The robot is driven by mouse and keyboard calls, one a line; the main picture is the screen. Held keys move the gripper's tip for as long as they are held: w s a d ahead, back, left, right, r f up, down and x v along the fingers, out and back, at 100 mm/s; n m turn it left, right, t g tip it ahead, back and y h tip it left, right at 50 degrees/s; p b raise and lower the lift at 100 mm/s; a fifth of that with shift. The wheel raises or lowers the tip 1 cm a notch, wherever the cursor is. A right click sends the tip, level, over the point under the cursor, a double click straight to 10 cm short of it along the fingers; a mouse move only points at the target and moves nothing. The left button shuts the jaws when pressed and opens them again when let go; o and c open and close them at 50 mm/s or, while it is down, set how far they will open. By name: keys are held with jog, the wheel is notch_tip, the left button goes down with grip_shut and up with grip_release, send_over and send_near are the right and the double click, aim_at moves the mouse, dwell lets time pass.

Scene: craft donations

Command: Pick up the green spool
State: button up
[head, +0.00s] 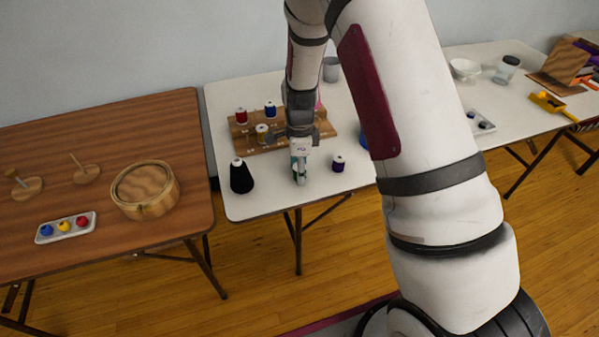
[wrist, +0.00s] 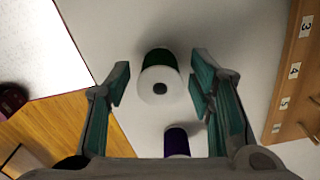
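The green spool (wrist: 160,58) stands on the white table in the wrist view, its white end with a dark hole facing the camera. My gripper (wrist: 160,78) is open, with one teal-padded finger on each side of the spool and a visible gap to each. In the head view my gripper (head: 300,168) points down at the table's front part. I cannot clearly pick out the green spool there, as the gripper covers that spot.
A purple spool (wrist: 177,141) stands close by; it also shows in the head view (head: 338,163). A black cone (head: 241,178) stands to the left.

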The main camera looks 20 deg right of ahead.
jog(key=c, duration=0.7)
jog(key=shift+o, duration=0.2)
